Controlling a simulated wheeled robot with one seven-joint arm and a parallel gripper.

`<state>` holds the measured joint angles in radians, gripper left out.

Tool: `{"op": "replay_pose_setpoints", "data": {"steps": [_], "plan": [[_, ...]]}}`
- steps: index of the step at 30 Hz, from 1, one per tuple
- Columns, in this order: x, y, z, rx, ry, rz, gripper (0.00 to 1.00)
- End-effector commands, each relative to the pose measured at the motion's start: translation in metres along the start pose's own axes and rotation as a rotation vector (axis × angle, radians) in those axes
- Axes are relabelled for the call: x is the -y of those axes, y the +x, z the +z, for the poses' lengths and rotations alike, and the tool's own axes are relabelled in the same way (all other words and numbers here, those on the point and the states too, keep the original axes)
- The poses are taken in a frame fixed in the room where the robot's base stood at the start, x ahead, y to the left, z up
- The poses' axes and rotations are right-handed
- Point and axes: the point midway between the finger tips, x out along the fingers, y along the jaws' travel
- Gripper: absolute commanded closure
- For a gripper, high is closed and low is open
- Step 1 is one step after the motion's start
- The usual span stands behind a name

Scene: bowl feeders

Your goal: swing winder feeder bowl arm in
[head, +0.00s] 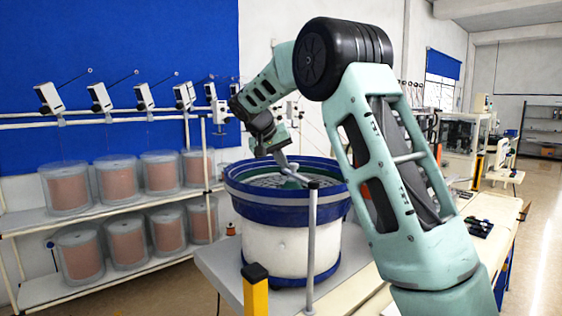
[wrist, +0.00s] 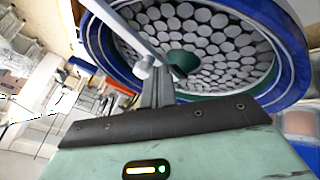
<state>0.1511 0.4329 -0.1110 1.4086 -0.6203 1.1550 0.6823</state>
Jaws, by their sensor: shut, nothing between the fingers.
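The feeder bowl (head: 285,213) has a blue rim and a white body, and stands on a table. In the wrist view the bowl (wrist: 92,45) is full of round grey discs around a dark green centre. A grey post (head: 311,240) stands at the bowl's near side. A thin grey bar, the bowl arm (head: 297,176), reaches from the post top inward over the bowl; it also shows in the wrist view (wrist: 118,28). My gripper (head: 279,157) is shut and empty, above the bowl at the bar's inner part. Its fingers (wrist: 157,82) overlap the bar; contact is unclear.
A yellow post (head: 256,292) stands at the table's front left. Shelves with copper wire spools (head: 68,187) and white tensioners (head: 100,97) line the left. A bench with machines (head: 458,140) stands at the right. Open floor (head: 540,240) lies beyond it.

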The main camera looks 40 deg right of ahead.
Motion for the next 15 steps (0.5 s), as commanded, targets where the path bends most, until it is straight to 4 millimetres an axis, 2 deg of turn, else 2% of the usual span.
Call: {"op": "replay_pose_setpoints", "data": {"steps": [5, 9, 15], "plan": [[-0.015, 0.016, -0.01, 0.038, 0.073, 0.042, 1.0], [-0.022, 0.019, -0.014, 0.07, 0.13, 0.072, 1.0], [-0.022, 0.019, -0.014, 0.073, 0.137, 0.074, 1.0]]}}
